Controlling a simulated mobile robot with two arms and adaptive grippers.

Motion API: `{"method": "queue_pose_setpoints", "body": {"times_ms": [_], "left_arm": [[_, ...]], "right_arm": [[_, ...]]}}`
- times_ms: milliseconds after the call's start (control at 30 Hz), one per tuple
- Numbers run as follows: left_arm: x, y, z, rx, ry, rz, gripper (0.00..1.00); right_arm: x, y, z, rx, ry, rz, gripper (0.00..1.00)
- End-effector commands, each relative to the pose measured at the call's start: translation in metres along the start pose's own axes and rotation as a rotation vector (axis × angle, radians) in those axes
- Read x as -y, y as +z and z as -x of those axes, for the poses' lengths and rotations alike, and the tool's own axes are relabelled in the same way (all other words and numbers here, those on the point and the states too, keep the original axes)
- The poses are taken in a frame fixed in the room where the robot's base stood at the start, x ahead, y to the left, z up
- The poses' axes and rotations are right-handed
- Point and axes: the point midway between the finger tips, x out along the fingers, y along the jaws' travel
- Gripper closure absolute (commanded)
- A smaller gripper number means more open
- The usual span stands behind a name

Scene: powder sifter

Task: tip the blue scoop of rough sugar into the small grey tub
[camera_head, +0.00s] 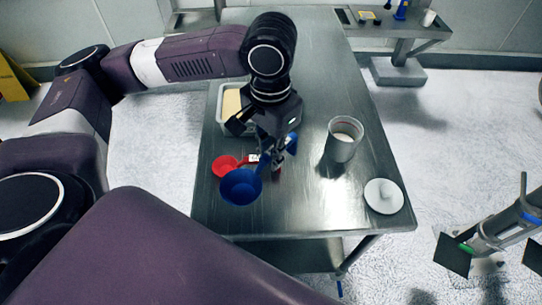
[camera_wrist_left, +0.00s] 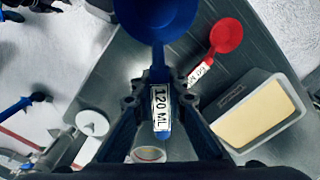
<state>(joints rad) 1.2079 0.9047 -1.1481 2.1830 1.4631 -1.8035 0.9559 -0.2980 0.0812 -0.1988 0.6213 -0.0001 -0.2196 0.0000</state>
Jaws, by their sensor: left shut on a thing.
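My left gripper (camera_head: 276,150) is shut on the handle of the blue scoop (camera_head: 240,188). In the left wrist view the scoop's handle, labelled 120 ML (camera_wrist_left: 161,108), lies between the fingers, and its bowl (camera_wrist_left: 158,15) is at the top edge. The bowl hangs over the near left part of the table. I see no sugar in it and cannot tell its contents. The round grey tub (camera_head: 341,150) stands open and upright to the right of the gripper, with pale stuff inside. Its rim shows partly in the left wrist view (camera_wrist_left: 148,154).
A red scoop (camera_head: 224,166) lies beside the blue one. A rectangular tub (camera_head: 222,124) holding something pale yellow stands behind the gripper. A white lid (camera_head: 383,196) lies near the table's right edge. The table (camera_head: 312,205) is bare between the blue scoop and lid.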

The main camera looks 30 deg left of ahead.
Motion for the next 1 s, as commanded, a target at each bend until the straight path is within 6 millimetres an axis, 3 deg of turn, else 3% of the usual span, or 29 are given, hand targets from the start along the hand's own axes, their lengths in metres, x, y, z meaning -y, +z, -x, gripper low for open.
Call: {"method": "queue_pose_setpoints", "body": {"times_ms": [233,1000], "left_arm": [[0.011,-0.014,0.009,0.001,0.001,-0.210,1.00],[0.082,-0.062,0.026,0.001,0.001,-1.210,1.00]], "right_arm": [[0.002,0.009,0.016,0.015,-0.002,0.000,0.60],[0.002,-0.005,0.073,0.003,-0.004,0.001,0.60]]}}
